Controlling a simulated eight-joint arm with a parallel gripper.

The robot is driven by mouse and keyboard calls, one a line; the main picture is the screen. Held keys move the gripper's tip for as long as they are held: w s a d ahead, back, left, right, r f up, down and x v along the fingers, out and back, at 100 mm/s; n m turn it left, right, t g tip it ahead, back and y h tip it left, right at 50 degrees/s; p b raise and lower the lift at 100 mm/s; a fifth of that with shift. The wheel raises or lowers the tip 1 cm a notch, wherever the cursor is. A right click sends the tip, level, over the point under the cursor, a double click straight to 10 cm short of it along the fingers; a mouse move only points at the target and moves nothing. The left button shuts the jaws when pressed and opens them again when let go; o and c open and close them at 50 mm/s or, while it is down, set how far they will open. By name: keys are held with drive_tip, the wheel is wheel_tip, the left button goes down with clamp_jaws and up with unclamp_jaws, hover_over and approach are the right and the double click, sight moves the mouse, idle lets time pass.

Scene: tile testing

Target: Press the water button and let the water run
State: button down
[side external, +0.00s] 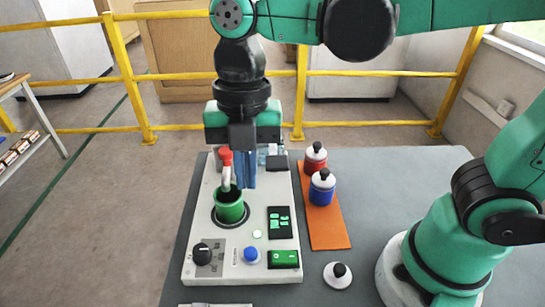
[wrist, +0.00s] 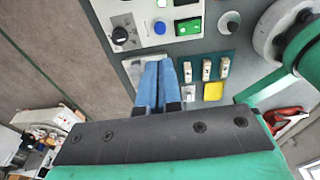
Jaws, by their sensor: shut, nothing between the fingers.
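The white test machine (side external: 200,255) stands on the grey table. Its blue button (side external: 251,254) is on the front right part, between a black knob (side external: 202,253) and a green rocker switch (side external: 284,259); the blue button also shows in the wrist view (wrist: 160,27). A green cup (side external: 230,208) stands under the red-topped tap (side external: 227,165). My gripper (side external: 246,185) has its blue fingers together, pointing down, behind and right of the tap in the side view. In the wrist view the fingers (wrist: 155,65) are closed and empty, apart from the blue button. No running water can be made out.
Red (side external: 315,158) and blue (side external: 322,190) lidded jars stand on an orange mat (side external: 328,232) right of the machine. A loose white lid (side external: 338,275) lies at the front right.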

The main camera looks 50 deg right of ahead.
sight(250, 250)
drive_tip(key=f, duration=0.8)
drive_tip(key=s+a+f, duration=0.1)
drive_tip(key=f, duration=0.3)
drive_tip(key=shift+a+f, duration=0.1)
drive_tip(key=shift+f, duration=0.05)
drive_tip(key=shift+a+f, duration=0.1)
drive_tip(key=shift+f, duration=0.85)
drive_tip(key=shift+r, duration=0.1)
wheel_tip(250, 250, up, 14)
drive_tip(key=w+d, duration=0.1)
drive_tip(key=shift+d+r, duration=0.15)
drive_tip(key=shift+d, duration=0.1)
drive_tip(key=shift+w, duration=0.1)
